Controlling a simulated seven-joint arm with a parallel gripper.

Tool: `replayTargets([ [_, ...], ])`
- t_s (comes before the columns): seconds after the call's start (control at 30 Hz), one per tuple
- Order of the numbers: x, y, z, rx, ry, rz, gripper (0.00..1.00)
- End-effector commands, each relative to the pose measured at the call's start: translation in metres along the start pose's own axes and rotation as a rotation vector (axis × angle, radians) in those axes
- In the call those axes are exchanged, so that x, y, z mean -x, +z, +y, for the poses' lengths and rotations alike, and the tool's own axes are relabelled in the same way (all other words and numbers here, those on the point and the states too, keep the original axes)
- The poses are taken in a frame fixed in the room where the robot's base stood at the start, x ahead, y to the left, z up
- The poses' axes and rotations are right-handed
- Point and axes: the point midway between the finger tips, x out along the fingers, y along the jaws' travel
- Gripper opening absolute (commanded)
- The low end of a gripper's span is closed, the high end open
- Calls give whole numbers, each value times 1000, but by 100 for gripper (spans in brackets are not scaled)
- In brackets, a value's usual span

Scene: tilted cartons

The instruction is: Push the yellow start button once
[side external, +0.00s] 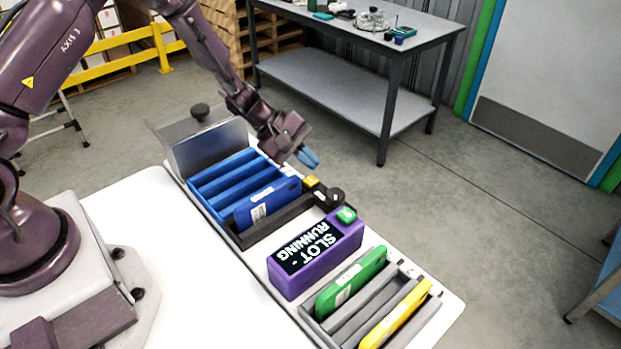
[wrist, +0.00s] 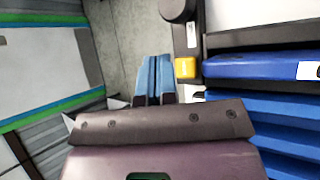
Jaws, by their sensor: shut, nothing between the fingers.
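The yellow start button (side external: 311,181) sits on a dark block at the far edge of the bench, beside a black round knob (side external: 335,195). In the wrist view the yellow button (wrist: 186,68) lies just right of my fingertips, with the black knob (wrist: 178,9) above it. My gripper (side external: 308,158) is shut and empty, with blue fingertips above and a little to the far side of the button in the side view. In the wrist view the shut fingers (wrist: 154,72) are apart from the button. The purple box (side external: 315,258) has a display reading "SLOT - RUNNING" and a green button on top (side external: 346,215).
A blue slotted rack (side external: 222,180) with a blue carton (side external: 267,203) stands left of the button. A grey rack (side external: 362,310) holds a green carton (side external: 351,282) and a yellow carton (side external: 396,314). A metal table (side external: 385,40) stands behind.

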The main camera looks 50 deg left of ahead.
Motion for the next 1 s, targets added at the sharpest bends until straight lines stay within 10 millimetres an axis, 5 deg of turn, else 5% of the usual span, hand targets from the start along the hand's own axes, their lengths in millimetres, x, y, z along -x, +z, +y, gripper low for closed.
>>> replayTargets([
  [0.3, 20, 14, 14, -1, 1, 0, 0],
  [1.0, 21, 17, 15, -1, -4, -7, 0],
])
